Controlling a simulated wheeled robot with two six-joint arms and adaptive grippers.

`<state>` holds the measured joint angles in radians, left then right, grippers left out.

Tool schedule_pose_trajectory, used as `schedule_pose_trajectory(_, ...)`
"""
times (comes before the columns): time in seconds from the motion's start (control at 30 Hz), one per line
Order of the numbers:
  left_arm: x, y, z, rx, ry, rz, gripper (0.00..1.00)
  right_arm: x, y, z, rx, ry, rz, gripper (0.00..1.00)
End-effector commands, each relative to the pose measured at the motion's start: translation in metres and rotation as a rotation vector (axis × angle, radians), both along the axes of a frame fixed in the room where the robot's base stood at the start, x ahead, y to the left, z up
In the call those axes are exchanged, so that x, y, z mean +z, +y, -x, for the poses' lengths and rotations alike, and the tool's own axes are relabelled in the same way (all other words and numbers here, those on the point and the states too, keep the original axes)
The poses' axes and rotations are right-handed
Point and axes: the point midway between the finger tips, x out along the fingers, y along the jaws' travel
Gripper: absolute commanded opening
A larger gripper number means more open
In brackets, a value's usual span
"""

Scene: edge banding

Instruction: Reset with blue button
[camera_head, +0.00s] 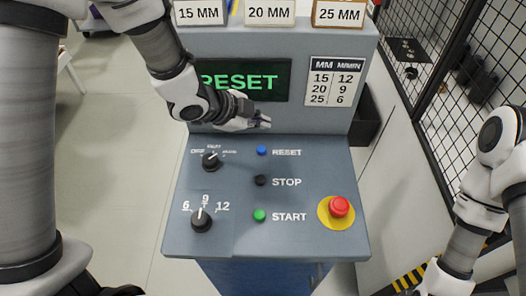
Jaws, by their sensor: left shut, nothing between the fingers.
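The blue button (262,151) sits at the top of a column of buttons on the grey panel, beside the word RESET. My left gripper (264,122) is shut and empty. In the picture it is just above the blue button, apart from it, in front of the panel's upright face. The display (240,81) shows RESET in green letters, partly covered by my left arm. My right arm (475,215) is at the right edge, and its gripper is not in view.
Below the blue button are a black STOP button (261,180) and a green START button (260,215). A red emergency button (339,206) is at the right. Two black knobs (211,161) (202,220) are at the left. A mesh fence (450,90) stands at the right.

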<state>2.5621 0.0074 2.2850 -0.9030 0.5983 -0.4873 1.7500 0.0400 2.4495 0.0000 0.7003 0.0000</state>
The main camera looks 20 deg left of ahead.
Motion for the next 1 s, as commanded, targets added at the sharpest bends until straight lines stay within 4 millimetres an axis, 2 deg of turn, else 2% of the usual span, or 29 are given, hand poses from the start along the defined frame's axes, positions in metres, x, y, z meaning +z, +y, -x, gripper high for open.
schedule_pose_trajectory(0.03, -0.016, 0.000, 0.000, 0.000, 0.000, 0.000, 0.00, -0.016, 0.000, 0.000, 0.000, 0.001, 0.000, 0.40)
schedule_pose_trajectory(0.2, -0.042, 0.000, 0.000, 0.001, 0.000, 0.001, 0.00, -0.041, 0.000, 0.001, 0.000, 0.001, 0.000, 0.40)
schedule_pose_trajectory(0.4, -0.060, 0.000, 0.000, 0.000, 0.000, 0.000, 0.00, -0.056, 0.000, 0.001, 0.000, 0.001, 0.000, 0.40)
schedule_pose_trajectory(1.0, -0.061, 0.000, 0.000, 0.000, 0.000, 0.000, 0.00, -0.056, 0.000, 0.000, 0.000, 0.001, 0.000, 0.40)
